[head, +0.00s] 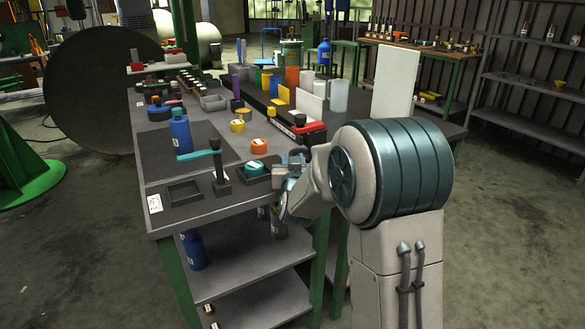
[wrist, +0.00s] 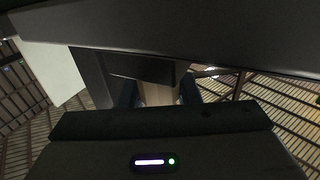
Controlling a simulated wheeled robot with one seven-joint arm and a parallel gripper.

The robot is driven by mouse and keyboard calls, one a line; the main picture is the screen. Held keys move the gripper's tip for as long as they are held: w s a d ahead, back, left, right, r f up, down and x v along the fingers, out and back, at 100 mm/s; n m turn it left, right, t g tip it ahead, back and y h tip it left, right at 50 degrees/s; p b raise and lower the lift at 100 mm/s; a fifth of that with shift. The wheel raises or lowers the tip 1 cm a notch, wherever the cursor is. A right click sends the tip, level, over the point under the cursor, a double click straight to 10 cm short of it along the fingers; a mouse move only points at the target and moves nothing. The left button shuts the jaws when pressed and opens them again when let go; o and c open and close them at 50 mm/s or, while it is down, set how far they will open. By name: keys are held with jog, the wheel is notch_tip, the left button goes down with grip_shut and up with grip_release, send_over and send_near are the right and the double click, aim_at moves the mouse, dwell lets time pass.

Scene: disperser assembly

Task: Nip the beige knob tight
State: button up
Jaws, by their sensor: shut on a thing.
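My gripper (head: 291,186) is at the front right edge of the workbench in the head view, beside a black tray that holds a teal labelled part (head: 256,168). In the wrist view, the two dark fingers of my gripper (wrist: 159,92) are shut on the beige knob (wrist: 158,94), which shows as a beige patch between them. Most of the knob is hidden by the gripper body. In the head view I cannot make out the knob, as my gripper and arm cover that spot.
The workbench (head: 210,209) carries a black post with a teal lever (head: 198,155), an empty dark tray (head: 184,191), a blue bottle (head: 180,131) and an orange part (head: 260,146). Coloured blocks and containers crowd the bench further back. Shelves (head: 540,123) stand at right.

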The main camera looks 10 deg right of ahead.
jog(key=shift+r+m+h, duration=0.15)
jog(key=shift+m+h, duration=0.25)
jog(key=shift+h, duration=0.2)
jog(key=o, duration=1)
jog(key=shift+c, duration=0.2)
jog(key=v, duration=1.3)
jog(key=shift+s, duration=0.4)
jog(key=shift+a, duration=0.1)
